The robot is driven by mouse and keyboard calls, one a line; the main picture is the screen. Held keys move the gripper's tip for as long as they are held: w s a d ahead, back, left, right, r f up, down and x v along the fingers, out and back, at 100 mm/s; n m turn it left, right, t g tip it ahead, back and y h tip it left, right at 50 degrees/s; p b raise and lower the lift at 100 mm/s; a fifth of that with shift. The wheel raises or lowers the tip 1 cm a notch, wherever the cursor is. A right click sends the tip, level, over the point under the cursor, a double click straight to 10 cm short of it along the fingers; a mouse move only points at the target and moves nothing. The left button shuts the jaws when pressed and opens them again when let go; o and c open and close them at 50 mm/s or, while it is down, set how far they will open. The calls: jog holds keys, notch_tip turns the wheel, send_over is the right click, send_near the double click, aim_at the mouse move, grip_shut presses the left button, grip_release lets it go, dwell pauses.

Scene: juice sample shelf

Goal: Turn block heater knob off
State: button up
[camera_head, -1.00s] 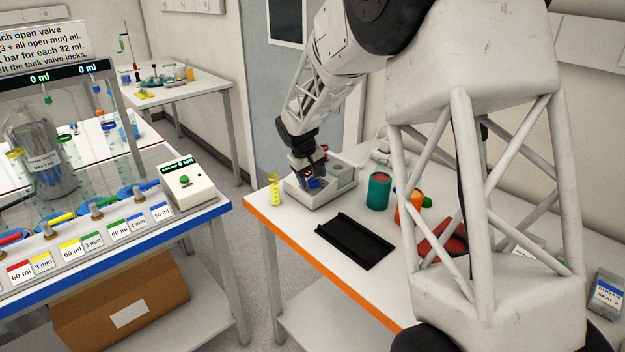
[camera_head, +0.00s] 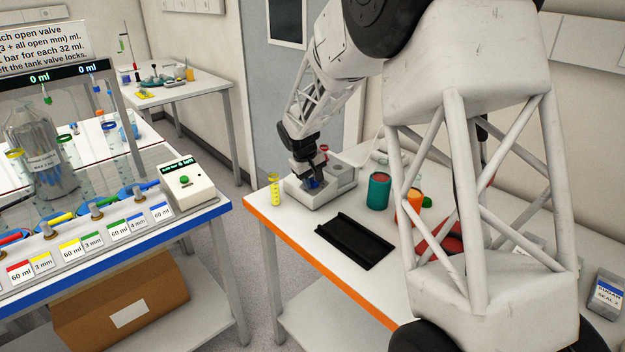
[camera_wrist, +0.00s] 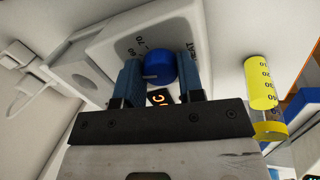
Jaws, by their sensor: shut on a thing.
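The block heater (camera_head: 335,182) is a white box on the orange-edged table in the head view; it also shows in the wrist view (camera_wrist: 112,40). Its blue round knob (camera_wrist: 159,66) sits on the sloped face, with dial marks around it and a small dark display (camera_wrist: 160,98) with orange characters. My gripper (camera_wrist: 160,68) is shut on the knob, one finger on each side. In the head view my gripper (camera_head: 312,183) is down at the heater's front and hides most of the knob. The knob's exact setting cannot be told.
A yellow-marked cylinder (camera_head: 275,190) stands close left of the heater and shows at right in the wrist view (camera_wrist: 262,95). A teal cup (camera_head: 378,191), an orange cup (camera_head: 408,207) and a black tray (camera_head: 355,240) are on the same table. A white cable plugs in behind the heater.

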jog(key=shift+n, duration=0.4)
jog(key=n, duration=0.3)
jog(key=shift+r+n, duration=0.1)
jog(key=shift+n, duration=0.2)
jog(key=n, duration=0.4)
jog(key=shift+n, duration=0.3)
jog(key=n, duration=0.4)
jog(key=shift+n+t, duration=0.3)
jog(key=shift+t, duration=0.1)
jog(key=n, duration=0.4)
jog(key=shift+n, duration=0.3)
jog(key=o, duration=0.9)
